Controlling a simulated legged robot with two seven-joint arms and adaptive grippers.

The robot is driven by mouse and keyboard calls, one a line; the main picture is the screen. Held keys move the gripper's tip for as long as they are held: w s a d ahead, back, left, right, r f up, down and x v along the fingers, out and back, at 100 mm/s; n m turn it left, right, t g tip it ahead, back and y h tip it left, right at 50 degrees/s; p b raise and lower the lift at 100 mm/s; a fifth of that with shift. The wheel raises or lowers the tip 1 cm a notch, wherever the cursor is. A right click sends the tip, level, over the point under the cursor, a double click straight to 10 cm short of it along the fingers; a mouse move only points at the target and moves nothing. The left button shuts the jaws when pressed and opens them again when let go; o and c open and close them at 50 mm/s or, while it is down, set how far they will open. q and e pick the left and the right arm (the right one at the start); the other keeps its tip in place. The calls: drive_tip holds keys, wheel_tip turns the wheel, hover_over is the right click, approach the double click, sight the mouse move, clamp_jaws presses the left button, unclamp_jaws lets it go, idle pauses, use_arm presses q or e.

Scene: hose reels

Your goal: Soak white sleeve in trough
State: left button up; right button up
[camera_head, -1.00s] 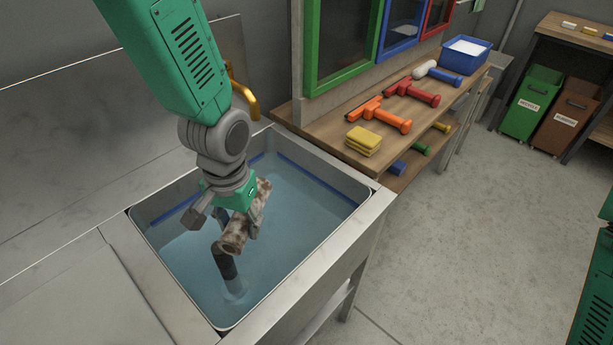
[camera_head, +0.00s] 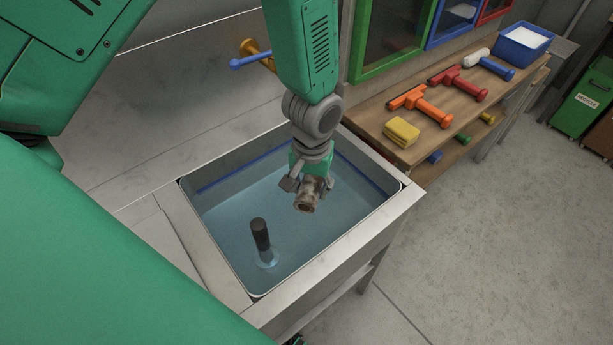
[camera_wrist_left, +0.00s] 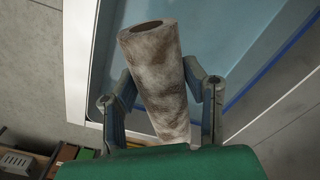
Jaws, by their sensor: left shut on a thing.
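My left gripper (camera_head: 311,186) is shut around a hollow tube-shaped sleeve (camera_head: 307,199), off-white with brown stains. It is above the water in the metal trough (camera_head: 216,254), towards the trough's right half. In the left wrist view the sleeve (camera_wrist_left: 158,80) sits between the two fingers of my left gripper (camera_wrist_left: 163,95), with its open end pointing away from the palm. The sleeve appears clear of the water, though its exact height is hard to tell. My right gripper is out of view.
A black upright pipe (camera_head: 260,235) stands in the water left of the sleeve. A brass tap (camera_head: 250,50) with a blue lever is behind the trough. A wooden shelf (camera_head: 420,150) on the right holds a yellow sponge (camera_head: 402,132), orange and red squeegees, a white-headed tool and a blue bin (camera_head: 523,42).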

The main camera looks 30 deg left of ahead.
use_arm(q)
drive_tip(key=f+b, duration=0.1)
drive_tip(key=d+f+b, duration=0.1)
drive_tip(key=f+b, duration=0.1)
drive_tip(key=shift+f, duration=0.2)
drive_tip(key=f+b, duration=0.3)
drive_tip(key=f, duration=0.3)
drive_tip(key=f+b, duration=0.4)
drive_tip(key=f, duration=0.2)
drive_tip(key=a+f+b, duration=0.1)
drive_tip(key=f+b, duration=0.3)
drive_tip(key=f, duration=0.2)
drive_tip(key=shift+d+f+b, duration=0.2)
drive_tip(key=shift+f+b, duration=0.4)
drive_tip(key=shift+b, duration=0.05)
drive_tip(key=shift+f, duration=0.25)
drive_tip(key=shift+a+f, duration=0.25)
drive_tip(key=shift+a, duration=0.3)
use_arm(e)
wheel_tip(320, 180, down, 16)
